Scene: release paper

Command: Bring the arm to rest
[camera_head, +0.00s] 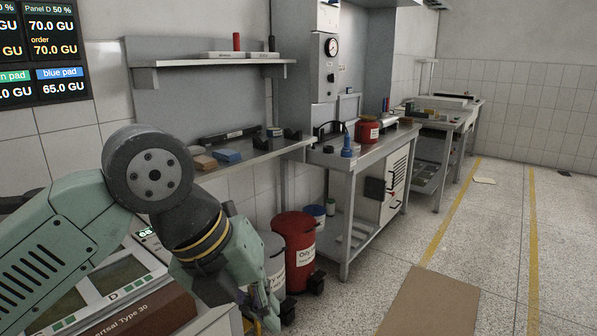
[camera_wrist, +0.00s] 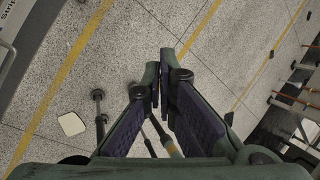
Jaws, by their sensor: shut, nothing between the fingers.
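My arm reaches in from the lower left of the head view, a green and dark-grey arm bent at a round joint with its end pointing down. My gripper (camera_head: 268,318) hangs low beside the grey and red bins, partly cut off by the bottom edge. In the wrist view my gripper (camera_wrist: 160,82) has its fingertips together with nothing between them. The fingers point out over the speckled floor.
A red bin (camera_head: 295,245) and a grey bin (camera_head: 273,262) stand close to my gripper. A workbench (camera_head: 375,148) and wall shelf (camera_head: 210,63) lie beyond. A brown mat (camera_head: 432,303) lies on clear floor at right. My wrist view shows a pale sheet (camera_wrist: 71,124).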

